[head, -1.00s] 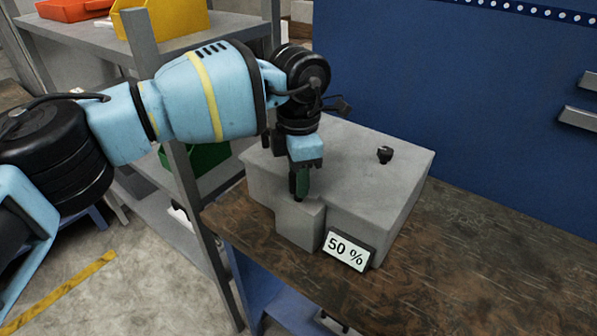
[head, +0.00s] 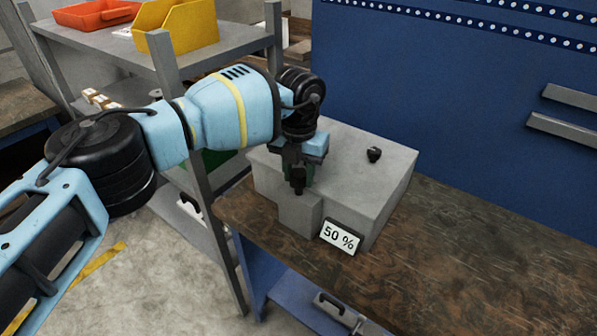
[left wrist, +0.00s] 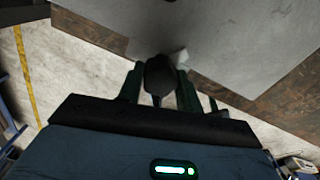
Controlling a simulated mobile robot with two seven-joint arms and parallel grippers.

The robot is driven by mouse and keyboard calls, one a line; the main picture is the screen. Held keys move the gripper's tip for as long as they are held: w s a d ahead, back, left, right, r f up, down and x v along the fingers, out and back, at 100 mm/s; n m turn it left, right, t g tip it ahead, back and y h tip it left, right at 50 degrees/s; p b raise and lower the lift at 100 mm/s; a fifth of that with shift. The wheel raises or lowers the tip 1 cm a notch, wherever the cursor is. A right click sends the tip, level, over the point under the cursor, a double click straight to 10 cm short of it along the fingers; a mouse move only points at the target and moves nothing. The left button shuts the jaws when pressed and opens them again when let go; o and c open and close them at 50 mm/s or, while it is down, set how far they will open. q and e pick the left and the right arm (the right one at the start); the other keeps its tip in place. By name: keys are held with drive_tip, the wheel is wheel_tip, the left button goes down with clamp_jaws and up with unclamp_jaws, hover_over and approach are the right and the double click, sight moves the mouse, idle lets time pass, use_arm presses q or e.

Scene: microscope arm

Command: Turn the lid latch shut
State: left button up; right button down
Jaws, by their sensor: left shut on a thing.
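A grey box (head: 375,205) stands on the workbench, with a smaller grey block on its front left (head: 297,213). A black knob (head: 374,154) sits on the box top. My left gripper (head: 299,188) points down over the front block. In the left wrist view my left gripper (left wrist: 160,88) is shut on a dark rounded piece (left wrist: 158,75) between its green fingers; I take this piece to be the latch. In the head view the fingers largely hide it. My right gripper is not in view.
A sign reading "50 %" (head: 341,237) leans at the box front. The brown bench top (head: 440,250) is clear to the right. A grey shelf post (head: 205,200) stands left of the bench. A blue wall panel (head: 450,90) rises behind.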

sight(299, 172)
use_arm(q)
drive_tip(key=shift+r+n+p, duration=0.25)
drive_tip(key=shift+n+p, duration=0.05)
drive_tip(key=shift+n, duration=0.7)
drive_tip(key=n, duration=0.4)
drive_tip(key=shift+f, duration=0.2)
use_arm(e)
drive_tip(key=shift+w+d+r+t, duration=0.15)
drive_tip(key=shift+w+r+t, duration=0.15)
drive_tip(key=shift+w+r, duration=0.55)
use_arm(q)
drive_tip(key=o, duration=1)
drive_tip(key=shift+r, duration=3.9)
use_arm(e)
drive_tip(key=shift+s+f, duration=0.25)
use_arm(q)
drive_tip(key=shift+f, duration=0.1)
